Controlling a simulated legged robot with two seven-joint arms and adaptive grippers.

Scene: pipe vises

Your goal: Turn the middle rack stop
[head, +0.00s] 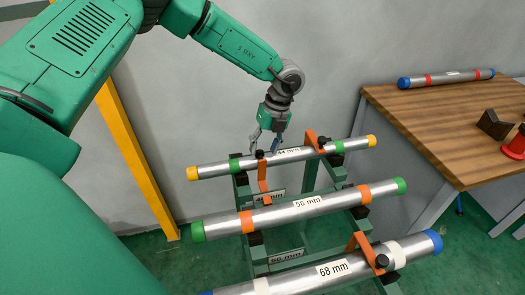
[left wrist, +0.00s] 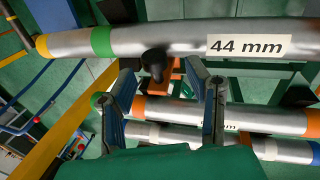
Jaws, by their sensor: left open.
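An orange stop bar (head: 263,174) with a black knob (head: 260,154) is at the left part of the 44 mm pipe (head: 222,168). It runs toward the 56 mm pipe (head: 285,213). My left gripper (head: 265,145) is open and points down just above this knob. In the left wrist view, the open fingers (left wrist: 163,72) have the black knob (left wrist: 155,62) between their tips, with orange behind it; contact cannot be told. Other orange stops with knobs show at the 44 mm pipe's right part (head: 312,138) and at the 68 mm pipe (head: 365,244). My right gripper is out of view.
The three pipes lie on a green rack (head: 246,193). A wooden table (head: 440,115) at right holds another pipe (head: 445,78), a dark block (head: 493,125) and a red object (head: 515,146). A yellow post (head: 135,155) stands left by the wall.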

